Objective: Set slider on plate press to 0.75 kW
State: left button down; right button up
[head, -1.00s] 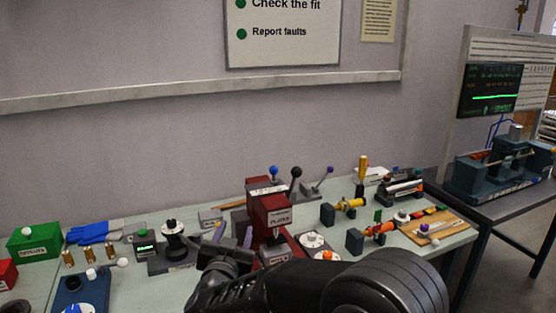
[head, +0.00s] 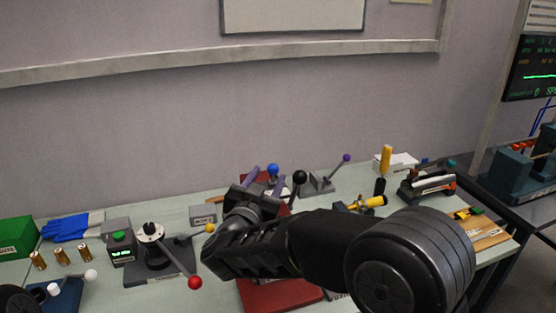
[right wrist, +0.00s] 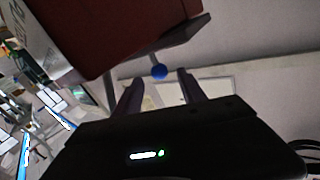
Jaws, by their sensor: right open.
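The dark red plate press (head: 275,296) stands mid-bench in the head view, mostly hidden behind my right arm. Its red body (right wrist: 110,35) fills the upper left of the right wrist view. No slider or power scale can be made out on it. My right gripper (head: 265,180) is open and empty, with its purple-grey fingers pointing toward the back of the bench. In the right wrist view, a blue ball knob (right wrist: 159,71) shows in the gap between the open fingers (right wrist: 158,88); I cannot tell how far beyond them it is. My left gripper is out of view.
Near the press stand levers with a blue ball (head: 272,170), a black ball (head: 299,177) and a purple ball (head: 346,157). To the left are a red-knobbed lever (head: 194,283) and a green-buttoned box (head: 118,238). Yellow-handled tools (head: 386,158) stand right. The wall is behind.

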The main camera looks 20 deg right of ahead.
aim_at(273, 169)
jog(key=p+x, duration=0.2)
jog(key=x, duration=0.5)
jog(key=shift+s, duration=0.1)
jog(key=shift+w+d, duration=0.3)
jog(key=shift+w, duration=0.2)
grip_shut()
jog(key=shift+a, duration=0.1)
dwell(1.0)
